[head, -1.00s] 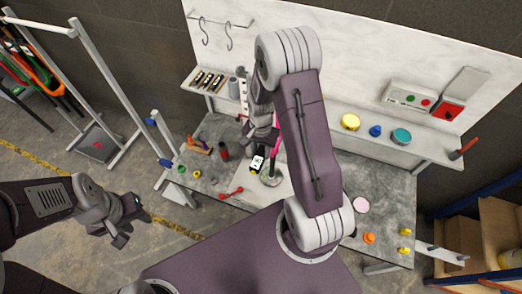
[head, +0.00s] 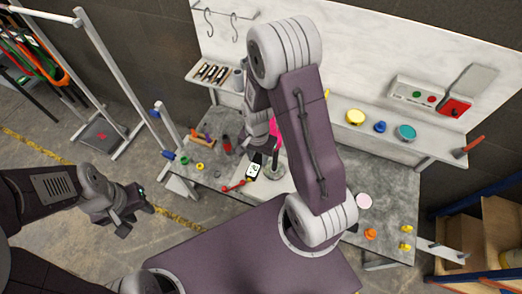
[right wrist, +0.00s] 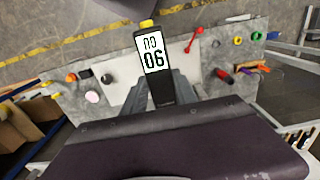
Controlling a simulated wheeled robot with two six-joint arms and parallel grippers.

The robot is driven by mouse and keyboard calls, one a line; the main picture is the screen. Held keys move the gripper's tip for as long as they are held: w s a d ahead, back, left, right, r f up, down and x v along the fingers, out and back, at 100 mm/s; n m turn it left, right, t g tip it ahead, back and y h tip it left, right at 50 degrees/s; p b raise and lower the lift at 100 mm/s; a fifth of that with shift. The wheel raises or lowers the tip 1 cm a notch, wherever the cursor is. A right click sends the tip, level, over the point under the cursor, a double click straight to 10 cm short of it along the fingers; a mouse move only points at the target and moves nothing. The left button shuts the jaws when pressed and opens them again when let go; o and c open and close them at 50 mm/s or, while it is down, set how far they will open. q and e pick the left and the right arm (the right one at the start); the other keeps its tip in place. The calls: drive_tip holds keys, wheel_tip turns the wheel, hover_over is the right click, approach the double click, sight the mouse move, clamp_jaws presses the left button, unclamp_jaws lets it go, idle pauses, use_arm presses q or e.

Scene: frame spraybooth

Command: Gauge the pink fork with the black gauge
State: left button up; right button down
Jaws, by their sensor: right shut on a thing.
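The black gauge (head: 252,173) has a lit white display and a yellow tip. My right gripper (head: 262,157) is shut on it and holds it over the front part of the bench. In the right wrist view the gauge (right wrist: 156,62) stands out between the fingers, its display characters large and dark. The pink fork (head: 275,131) shows only as a pink piece just right of my right gripper, above a round metal stand; my arm hides most of it. I cannot make out the fork in the right wrist view. My left gripper (head: 131,220) is open and empty, away from the bench at the left.
A red tool (head: 235,187) lies on the bench left of the gauge. Small coloured rings, a dark red cylinder and a wooden rack stand further left. A pink disc (head: 364,201) and orange and yellow knobs lie at the right. A shelf (head: 340,112) runs along the back.

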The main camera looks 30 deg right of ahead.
sight(255, 167)
drive_tip(key=shift+s+a, duration=0.7)
drive_tip(key=shift+a, duration=0.1)
idle(0.7)
drive_tip(key=f+b, duration=0.1)
drive_tip(key=b, duration=0.1)
drive_tip(key=f+b, duration=0.1)
drive_tip(key=f, duration=0.1)
drive_tip(key=w+f+b, duration=0.1)
drive_tip(key=b, duration=0.1)
drive_tip(key=shift+d+f+b, duration=0.1)
drive_tip(key=shift+f+b, duration=0.2)
drive_tip(key=shift+f, duration=0.1)
drive_tip(key=w+f+n+b, duration=0.1)
drive_tip(key=n+b, duration=0.2)
drive_tip(key=w+f+n+b, duration=0.1)
drive_tip(key=f+n+b, duration=0.1)
drive_tip(key=n+b, duration=0.1)
drive_tip(key=w+f+n+b, duration=0.1)
drive_tip(key=n+b, duration=0.3)
drive_tip(key=b, duration=0.1)
drive_tip(key=shift+d+f, duration=0.25)
drive_tip(key=shift+d, duration=0.05)
